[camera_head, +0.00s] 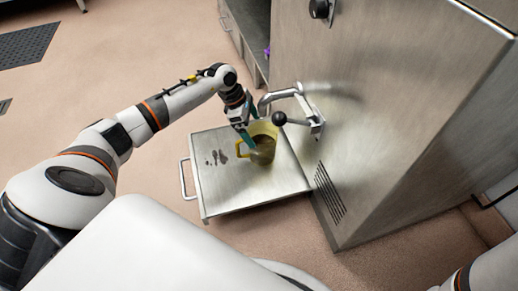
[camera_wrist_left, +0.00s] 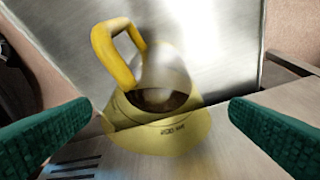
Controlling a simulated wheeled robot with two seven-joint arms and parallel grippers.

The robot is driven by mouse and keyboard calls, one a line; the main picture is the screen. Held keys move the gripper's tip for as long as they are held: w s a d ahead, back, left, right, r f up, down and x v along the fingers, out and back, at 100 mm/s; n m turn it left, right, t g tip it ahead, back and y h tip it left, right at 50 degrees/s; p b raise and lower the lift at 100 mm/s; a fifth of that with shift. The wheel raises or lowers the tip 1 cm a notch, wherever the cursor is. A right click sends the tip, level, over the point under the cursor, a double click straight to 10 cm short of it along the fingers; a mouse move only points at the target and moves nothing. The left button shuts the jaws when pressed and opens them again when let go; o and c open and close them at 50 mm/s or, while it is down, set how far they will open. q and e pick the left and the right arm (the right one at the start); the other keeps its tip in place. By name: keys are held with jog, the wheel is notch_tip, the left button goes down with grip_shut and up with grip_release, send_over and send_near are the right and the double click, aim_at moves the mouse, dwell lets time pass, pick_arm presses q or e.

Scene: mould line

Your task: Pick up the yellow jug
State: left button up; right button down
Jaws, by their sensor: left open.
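The yellow jug (camera_head: 266,159) stands on a metal shelf (camera_head: 235,195) beneath the spout of a steel machine, with something brown inside. Its handle points left in the head view. In the left wrist view the jug (camera_wrist_left: 185,128) is in the middle, its yellow handle at upper left. My left gripper (camera_head: 247,128) is open at the jug in the head view, partly covering its left side. In the left wrist view its two green fingers are spread, one on either side of the jug, with nothing held. I cannot tell if a finger touches it. My right gripper is not in view.
The curved metal spout (camera_head: 279,95) and a lever with a black ball (camera_head: 279,118) are close beside the jug and my left gripper. The steel machine (camera_head: 385,120) rises at right. Dark stains (camera_head: 217,157) mark the shelf, which has a handle (camera_head: 184,180) at left.

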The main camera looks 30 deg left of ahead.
aim_at(260, 136)
pick_arm(q)
jog(key=shift+d+f+b, duration=0.15)
jog(key=shift+f+b, duration=0.15)
jog(key=shift+f, duration=0.05)
jog(key=b+x, duration=0.4)
jog(key=shift+w+d+f, duration=0.1)
jog(key=shift+d+f, duration=0.05)
jog(key=shift+d, duration=0.15)
jog(key=c, duration=1.3)
